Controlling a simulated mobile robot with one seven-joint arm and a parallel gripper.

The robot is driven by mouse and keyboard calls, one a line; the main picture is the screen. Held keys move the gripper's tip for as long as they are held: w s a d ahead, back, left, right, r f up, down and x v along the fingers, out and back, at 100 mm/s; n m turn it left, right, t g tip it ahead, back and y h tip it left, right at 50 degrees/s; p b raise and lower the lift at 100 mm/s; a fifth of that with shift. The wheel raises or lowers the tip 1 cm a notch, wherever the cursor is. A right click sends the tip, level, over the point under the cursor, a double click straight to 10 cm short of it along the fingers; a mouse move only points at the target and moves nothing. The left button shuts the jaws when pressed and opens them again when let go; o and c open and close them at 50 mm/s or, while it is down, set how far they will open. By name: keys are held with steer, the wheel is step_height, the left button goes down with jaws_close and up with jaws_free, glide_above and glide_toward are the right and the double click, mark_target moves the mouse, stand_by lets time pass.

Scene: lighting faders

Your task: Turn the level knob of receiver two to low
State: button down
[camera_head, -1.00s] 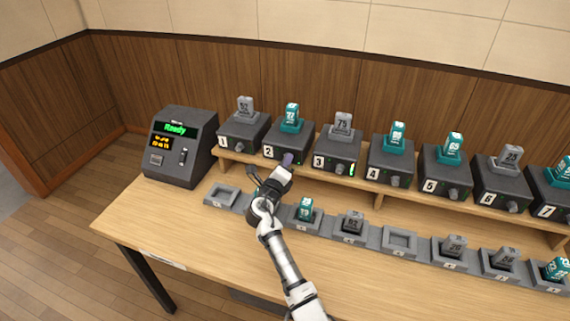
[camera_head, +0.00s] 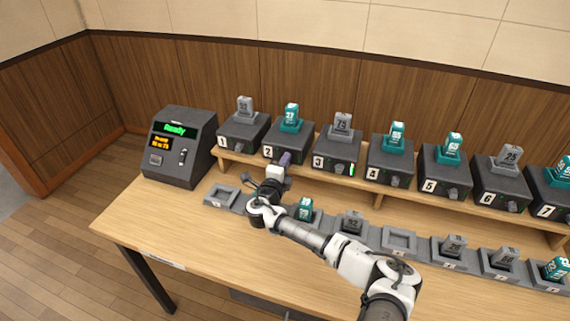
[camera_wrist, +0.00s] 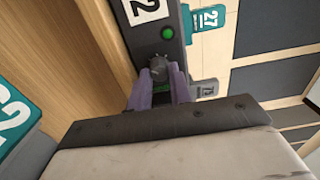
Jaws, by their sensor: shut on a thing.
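Receiver two (camera_head: 288,143) is a dark box with a white "2" label and a teal pack numbered 27 in its top. It stands on the raised shelf, second from the left. In the wrist view its front face (camera_wrist: 172,25) shows a lit green light above the level knob (camera_wrist: 158,66), a small dark round knob. My gripper (camera_head: 284,160) is at the front of receiver two. In the wrist view its two purple fingers (camera_wrist: 159,82) are shut on the knob, one on each side. The fingers hide much of the knob, and its pointer setting cannot be read.
Receiver one (camera_head: 242,131) stands to the left and receiver three (camera_head: 337,150) close to the right. A dark console (camera_head: 181,146) with a green "Ready" display is at the far left. Several grey trays, such as an empty one (camera_head: 223,204), line the table below.

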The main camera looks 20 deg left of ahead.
stand_by(0.5)
steer(key=c, duration=1.3)
jaws_free()
steer(key=s+b, duration=0.2)
steer(key=s, duration=1.1)
steer(key=shift+s+b, duration=0.4)
